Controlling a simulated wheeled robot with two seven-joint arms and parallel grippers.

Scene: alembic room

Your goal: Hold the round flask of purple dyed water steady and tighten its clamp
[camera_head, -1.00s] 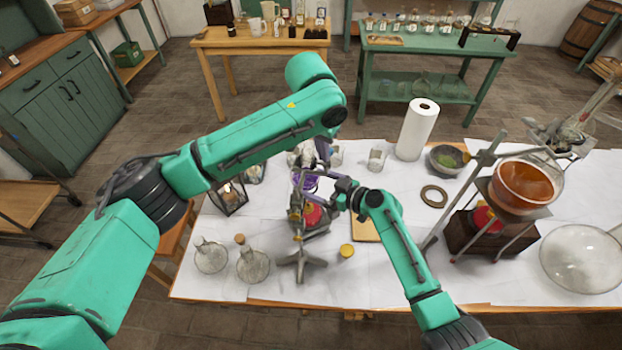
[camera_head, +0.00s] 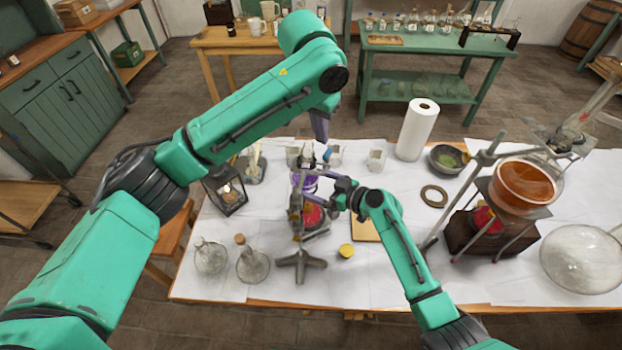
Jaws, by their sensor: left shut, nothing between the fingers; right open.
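The round flask of purple water (camera_head: 306,182) is at the middle of the white-covered table, mostly hidden behind its stand and my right gripper. A metal stand (camera_head: 300,264) with a clamp (camera_head: 295,204) on its rod is at the flask's left and front. My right gripper (camera_head: 334,188) is open, with its fingers beside the flask on the right. I cannot tell whether they touch the glass. My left gripper (camera_head: 325,152) is shut and empty, above and behind the flask, apart from the clamp.
A red-topped heater (camera_head: 312,216) sits under the flask. Two clear flasks (camera_head: 211,257) and a lantern (camera_head: 229,192) are at left. A yellow lid (camera_head: 346,251) lies in front. A paper roll (camera_head: 417,130), a dark ring (camera_head: 434,196) and an amber-filled bowl (camera_head: 527,188) on a stand are at right.

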